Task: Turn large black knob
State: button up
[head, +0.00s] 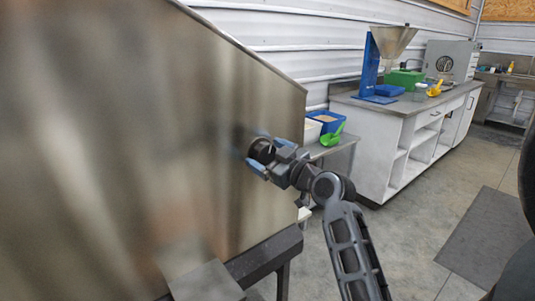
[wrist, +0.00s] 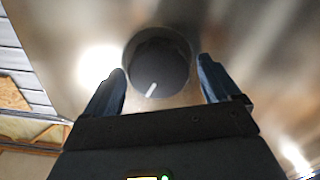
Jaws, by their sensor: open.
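The large black knob (wrist: 158,68) is round, with a white pointer line, and sits on the brushed metal panel (head: 110,130). In the wrist view the line points down and slightly left. In the head view the knob (head: 262,150) shows near the panel's right part, partly hidden by my gripper (head: 257,153). My gripper is open, with one blue-grey finger on each side of the knob; it also shows in the wrist view (wrist: 160,88). Gaps show between the fingers and the knob in the wrist view. I cannot tell whether the fingertips reach past its front face.
A metal ledge (head: 205,282) juts out below the panel. Behind it stand a blue bin (head: 327,121) and a green scoop (head: 333,135) on a small table. A white counter (head: 410,150) with a funnel stand (head: 371,65) runs along the wall. The floor at right is open, with a dark mat (head: 490,240).

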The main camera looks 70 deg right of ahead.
jog(key=shift+d, duration=0.1)
jog(key=shift+c, duration=0.5)
jog(key=c, duration=0.9)
jog(key=shift+o, duration=0.2)
jog(key=shift+m, duration=0.4)
jog(key=m+p, duration=0.1)
jog(key=m, duration=0.3)
jog(key=shift+p, duration=0.35)
jog(key=m+p, duration=0.2)
jog(key=m, duration=0.3)
jog(key=shift+d, duration=0.15)
jog(key=m+p, duration=0.2)
jog(key=m, duration=0.3)
jog(key=shift+s+d, duration=0.1)
jog(key=shift+f+m+p, duration=0.2)
jog(key=shift+m+p, duration=0.8)
jog(key=shift+m, duration=0.9)
